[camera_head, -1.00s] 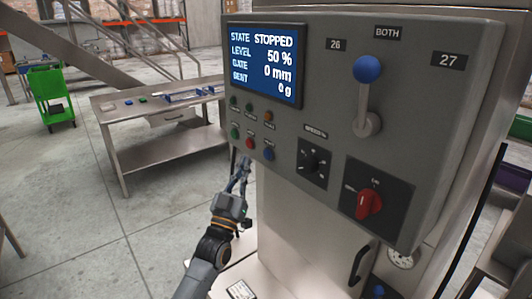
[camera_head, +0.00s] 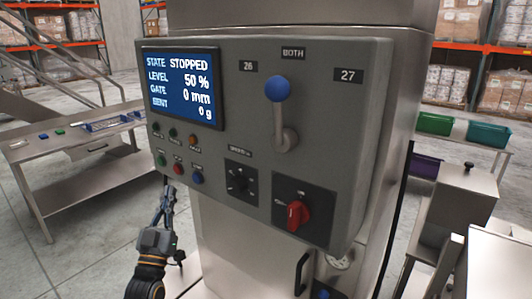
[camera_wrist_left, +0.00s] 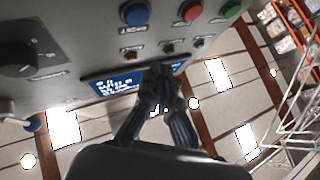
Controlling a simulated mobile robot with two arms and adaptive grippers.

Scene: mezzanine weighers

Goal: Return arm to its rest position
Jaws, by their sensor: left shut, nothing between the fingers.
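My left gripper (camera_head: 168,205) is shut and empty, pointing up below the lower left part of the grey control panel (camera_head: 330,140). In the left wrist view the closed fingertips (camera_wrist_left: 160,85) stand in front of part of the panel's screen. The panel's screen (camera_head: 183,87) reads STOPPED, level 50 %, gate 0 mm, sent 0 g. A blue-knobbed lever (camera_head: 279,90) points up toward BOTH, between 26 and 27. A red rotary switch (camera_head: 297,214) and a black dial (camera_head: 238,182) sit below it. My right gripper is not in view.
Small coloured buttons, including a blue one (camera_head: 198,178), are close above the left gripper. A steel table (camera_head: 60,180) with small items stands at the left. Green bins (camera_head: 488,134) and steel equipment (camera_head: 440,210) stand at the right. Open floor lies between table and machine.

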